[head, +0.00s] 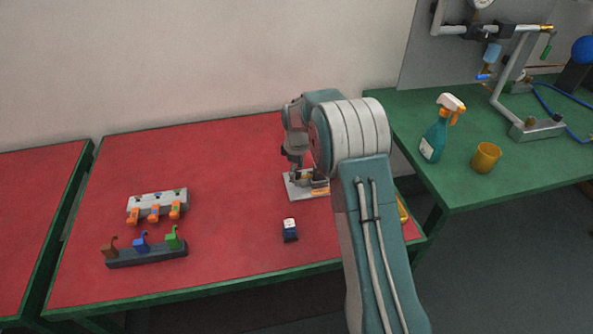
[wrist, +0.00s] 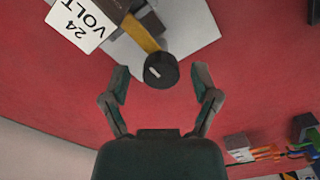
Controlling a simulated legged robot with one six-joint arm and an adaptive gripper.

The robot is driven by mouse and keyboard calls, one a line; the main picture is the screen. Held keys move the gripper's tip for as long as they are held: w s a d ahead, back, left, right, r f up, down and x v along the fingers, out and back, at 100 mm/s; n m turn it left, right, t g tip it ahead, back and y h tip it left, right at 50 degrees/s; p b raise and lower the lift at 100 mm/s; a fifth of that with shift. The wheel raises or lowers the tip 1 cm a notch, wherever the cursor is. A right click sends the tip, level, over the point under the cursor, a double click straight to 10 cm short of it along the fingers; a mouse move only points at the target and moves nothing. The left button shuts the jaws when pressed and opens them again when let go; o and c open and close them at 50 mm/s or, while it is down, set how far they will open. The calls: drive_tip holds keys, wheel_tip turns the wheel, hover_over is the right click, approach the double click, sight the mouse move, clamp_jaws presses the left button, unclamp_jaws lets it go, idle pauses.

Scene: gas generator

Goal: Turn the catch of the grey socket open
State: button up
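A grey base plate (head: 296,190) with small fittings lies on the red table under my arm in the head view. In the wrist view the pale plate (wrist: 190,25) carries a yellow-brown bar (wrist: 141,36), and a black round knob (wrist: 161,71) with a white mark is at the bar's end. I cannot tell which part is the socket's catch. My gripper (wrist: 160,80) is open, with its fingers on either side of the knob and a visible gap on both sides. In the head view my gripper (head: 293,162) is above the plate, partly hidden by my arm.
A white "24 VOLT" label (wrist: 82,24) is beside the bar. A grey block with orange plugs (head: 157,205), a dark rack with coloured hooks (head: 146,254) and a small dark block (head: 290,231) stand on the red table. A spray bottle (head: 436,135) and yellow cup (head: 486,157) are on the green table.

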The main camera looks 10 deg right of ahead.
clamp_jaws()
drive_tip(key=shift+m, duration=0.4)
drive_tip(key=m, duration=0.8)
drive_tip(key=shift+m, duration=0.3)
drive_tip(key=m, duration=0.4)
drive_tip(key=shift+m, duration=2.2)
